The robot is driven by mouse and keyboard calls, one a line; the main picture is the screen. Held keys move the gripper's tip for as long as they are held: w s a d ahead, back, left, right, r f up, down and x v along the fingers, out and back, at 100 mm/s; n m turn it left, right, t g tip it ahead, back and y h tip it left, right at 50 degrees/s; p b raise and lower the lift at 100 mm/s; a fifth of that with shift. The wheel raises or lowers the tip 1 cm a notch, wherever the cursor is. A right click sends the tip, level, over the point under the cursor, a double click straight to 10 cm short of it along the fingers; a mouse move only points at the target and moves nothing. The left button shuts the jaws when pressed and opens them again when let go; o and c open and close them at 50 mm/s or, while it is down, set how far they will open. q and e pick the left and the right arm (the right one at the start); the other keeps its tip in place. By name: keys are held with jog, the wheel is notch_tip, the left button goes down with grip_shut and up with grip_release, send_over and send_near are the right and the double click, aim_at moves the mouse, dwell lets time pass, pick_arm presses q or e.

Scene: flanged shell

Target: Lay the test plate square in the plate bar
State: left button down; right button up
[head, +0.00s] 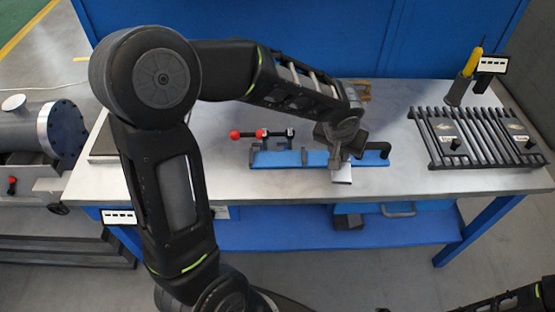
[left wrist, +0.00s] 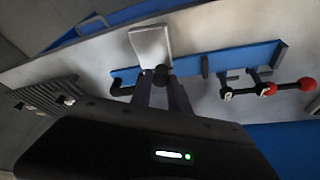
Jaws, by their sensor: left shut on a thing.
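The plate bar (head: 300,159) is a long blue bar on the table, with dark upright stops and a dark hooked piece at its right end. It also shows in the left wrist view (left wrist: 232,56), running across the picture. My left gripper (head: 337,161) points down over the right half of the bar and is shut on the pale test plate (head: 342,175). In the left wrist view the plate (left wrist: 150,43) sticks out past the fingertips (left wrist: 162,84), across the bar. Whether the plate touches the bar I cannot tell.
A red-knobbed clamp (head: 265,134) stands at the bar's left half. A dark slatted rack (head: 475,137) with knobbed plates is at the right of the table (head: 225,180). A yellow-handled tool in a holder (head: 460,88) stands behind it. The tabletop between bar and rack is clear.

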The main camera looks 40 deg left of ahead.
pick_arm(q)
jog(key=s+a+f+n+g+y+b, duration=0.1)
jog(key=s+a+f+n+g+b, duration=0.1)
jog(key=s+n, duration=0.6)
jog(key=s+a+f+n+g+y+b, duration=0.2)
jog(key=s+a+f+n+g+b, duration=0.1)
jog(key=s+n+b, duration=0.4)
jog(key=s+f+n, duration=0.1)
jog(key=s+n, duration=0.1)
jog(key=n, duration=0.2)
jog(key=shift+a+g+y, duration=0.3)
jog(key=shift+a, duration=0.1)
jog(key=w+a+p, duration=0.1)
jog(key=w+a, duration=0.1)
jog(key=w, duration=0.1)
jog(key=w+a+p, duration=0.1)
jog(key=w+a, duration=0.2)
jog(key=w, duration=0.1)
jog(key=w+a+p, duration=0.1)
jog(key=w+a, duration=0.2)
jog(key=w, duration=0.1)
jog(key=shift+w+a, duration=0.15)
jog(key=shift+a, duration=0.1)
